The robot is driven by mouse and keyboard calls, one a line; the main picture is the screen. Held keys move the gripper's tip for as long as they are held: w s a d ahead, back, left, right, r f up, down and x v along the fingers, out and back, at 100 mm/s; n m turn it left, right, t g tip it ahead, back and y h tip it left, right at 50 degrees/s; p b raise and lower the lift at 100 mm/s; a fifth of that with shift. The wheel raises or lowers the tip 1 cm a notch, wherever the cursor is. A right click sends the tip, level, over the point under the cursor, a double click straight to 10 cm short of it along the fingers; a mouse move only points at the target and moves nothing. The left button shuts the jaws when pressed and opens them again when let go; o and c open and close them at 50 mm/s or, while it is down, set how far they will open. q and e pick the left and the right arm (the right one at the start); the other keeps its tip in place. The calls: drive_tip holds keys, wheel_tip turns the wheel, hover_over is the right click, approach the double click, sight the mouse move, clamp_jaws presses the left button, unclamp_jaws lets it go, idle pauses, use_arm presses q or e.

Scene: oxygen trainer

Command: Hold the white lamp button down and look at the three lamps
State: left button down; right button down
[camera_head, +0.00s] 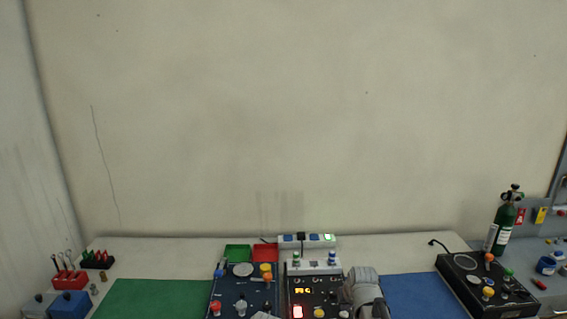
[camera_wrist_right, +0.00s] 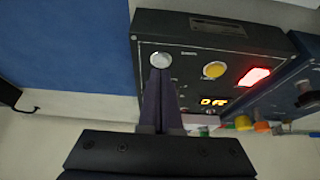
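The black control panel (camera_head: 328,290) stands at the table's front middle. The white button (camera_wrist_right: 160,60) is round and sits on its face. My right gripper (camera_wrist_right: 160,72) has its dark fingers together, tips right at the button's edge in the wrist view; I cannot tell whether it is pressed in. In the head view my right gripper (camera_head: 366,290) is a grey shape over the panel's right side. A red lamp (camera_wrist_right: 253,76) glows brightly. A yellow round piece (camera_wrist_right: 214,69) sits between it and the button. I cannot pick out a third lamp. My left gripper is not seen.
An amber display (camera_wrist_right: 214,102) is lit on the panel. A blue panel with knobs (camera_head: 243,287) stands close on the left, a black box (camera_head: 470,283) at the right. A green bottle (camera_head: 503,228) stands behind that box. The green mat (camera_head: 150,299) and blue mat (camera_head: 425,296) look clear.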

drive_tip(key=shift+f+b, duration=0.5)
drive_tip(key=shift+f, duration=0.05)
drive_tip(key=shift+r, duration=0.1)
idle(3.2)
wheel_tip(320, 180, up, 7)
drive_tip(key=p, duration=0.7)
idle(0.4)
drive_tip(key=s+a+f+n+g, duration=0.1)
drive_tip(key=s+a, duration=0.3)
drive_tip(key=s, duration=0.4)
drive_tip(key=s+a+n+g+h, duration=0.1)
drive_tip(key=s+a, duration=0.3)
drive_tip(key=s, duration=0.4)
drive_tip(key=s+a+f+n+g, duration=0.1)
drive_tip(key=s+a+g, duration=0.2)
drive_tip(key=s+a, duration=0.2)
drive_tip(key=s, duration=0.3)
drive_tip(key=shift+f+g+h, duration=0.3)
